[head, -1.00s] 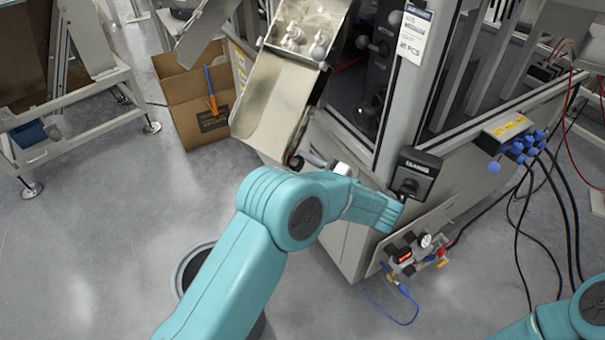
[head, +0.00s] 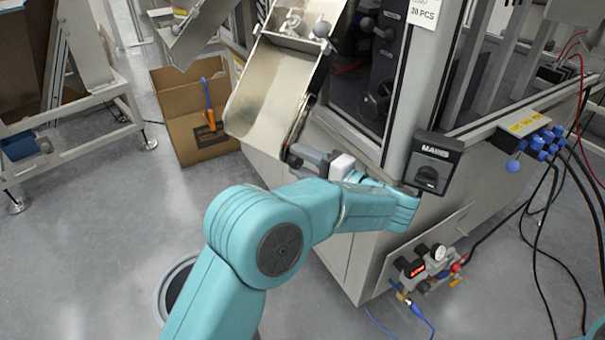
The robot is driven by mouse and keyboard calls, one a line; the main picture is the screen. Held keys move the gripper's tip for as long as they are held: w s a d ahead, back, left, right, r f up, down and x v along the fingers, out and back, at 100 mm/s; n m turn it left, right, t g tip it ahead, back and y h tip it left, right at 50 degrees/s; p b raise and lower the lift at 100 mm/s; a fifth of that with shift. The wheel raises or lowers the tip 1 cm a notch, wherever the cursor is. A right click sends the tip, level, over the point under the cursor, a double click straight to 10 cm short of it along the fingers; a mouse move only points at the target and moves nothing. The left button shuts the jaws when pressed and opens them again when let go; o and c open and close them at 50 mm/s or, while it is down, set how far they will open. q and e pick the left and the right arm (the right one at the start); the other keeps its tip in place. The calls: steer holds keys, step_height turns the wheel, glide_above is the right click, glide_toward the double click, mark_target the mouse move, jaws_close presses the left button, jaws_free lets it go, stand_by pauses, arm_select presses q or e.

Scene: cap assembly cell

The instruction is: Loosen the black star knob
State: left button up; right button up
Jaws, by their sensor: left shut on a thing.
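The black star knob (head: 292,161) is at the lower right side of the metal chute (head: 266,92). It is small and partly hidden by my left gripper. My left gripper (head: 300,156) reaches it from the right, with its grey fingers shut on the knob. The teal left arm comes up from the bottom of the head view and bends towards the chute. My right gripper is out of view; only a sliver of teal arm shows at the lower right corner.
A black switch box (head: 433,163) stands close to my left wrist on the machine's corner. A cardboard box (head: 197,112) with an orange-and-blue tool is left of the chute. Air fittings (head: 428,265) and cables are at the lower right.

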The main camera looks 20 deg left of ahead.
arm_select(q)
steer(key=n+b, duration=0.4)
steer(key=b, duration=0.1)
steer(key=shift+f+n, duration=0.35)
steer(key=shift+n, duration=0.05)
steer(key=n+b, duration=0.3)
steer(key=shift+n, duration=0.3)
steer(key=shift+r+n+b, duration=0.1)
steer(key=shift+n+b, duration=0.65)
steer(key=shift+n, duration=0.15)
steer(key=n, duration=0.2)
steer(key=shift+r+n+b, duration=0.15)
steer(key=shift+n+b, duration=0.15)
steer(key=shift+n, duration=2.5)
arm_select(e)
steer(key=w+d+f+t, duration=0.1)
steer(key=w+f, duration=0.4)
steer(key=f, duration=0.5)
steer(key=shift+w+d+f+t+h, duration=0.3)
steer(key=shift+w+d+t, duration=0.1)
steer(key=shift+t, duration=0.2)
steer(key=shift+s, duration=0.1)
arm_select(q)
steer(key=o, duration=1.1)
steer(key=shift+c, duration=0.2)
steer(key=shift+d+r, duration=0.1)
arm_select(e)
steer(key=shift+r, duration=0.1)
